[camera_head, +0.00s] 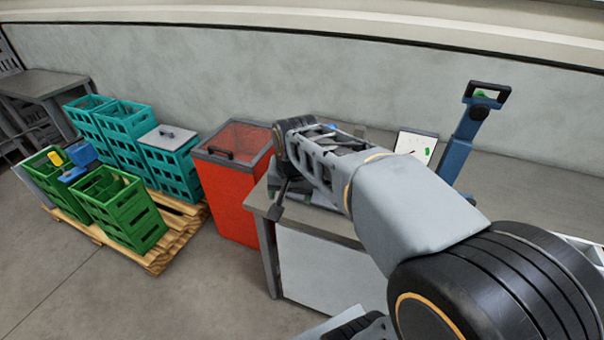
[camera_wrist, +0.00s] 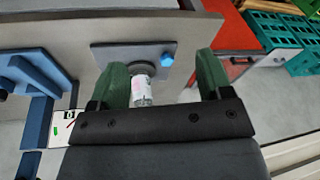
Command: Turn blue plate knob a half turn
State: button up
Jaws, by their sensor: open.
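In the wrist view, a small blue knob (camera_wrist: 167,60) sits on a flat grey plate (camera_wrist: 108,52) on the bench. A dark round post with a white labelled roll (camera_wrist: 142,92) stands just left of the knob. My gripper (camera_wrist: 160,64) is open, with one green finger on each side of the roll and knob. The knob appears between the fingers, nearer the right one, and nothing is visibly gripped. I cannot tell the height gap between fingers and knob.
The grey bench (camera_head: 341,230) carries a blue stand (camera_head: 464,138) with a black handle and a white panel (camera_head: 415,146) at right. A red bin (camera_head: 228,190) stands left of the bench. Green crates (camera_head: 120,208) and teal crates sit on a pallet farther left.

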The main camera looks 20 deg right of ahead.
jog(key=w+d+f+m+g+p, duration=0.1)
jog(key=w+d+m, duration=0.3)
jog(key=w+m, duration=0.25)
jog(key=w+d+f+m+g, duration=0.1)
jog(key=w+d+f+m, duration=0.15)
jog(key=w+m, duration=0.35)
jog(key=w+d+m+g+p, duration=0.1)
jog(key=w+d+m, duration=0.3)
jog(key=w, duration=0.4)
jog(key=shift+m, duration=0.55)
jog(key=f, duration=0.4)
jog(key=f+p, duration=0.1)
jog(key=f, duration=0.8)
jog(key=shift+w+d, duration=0.25)
jog(key=shift+f+p, duration=0.3)
jog(key=shift+f, duration=0.55)
jog(key=c, duration=0.9)
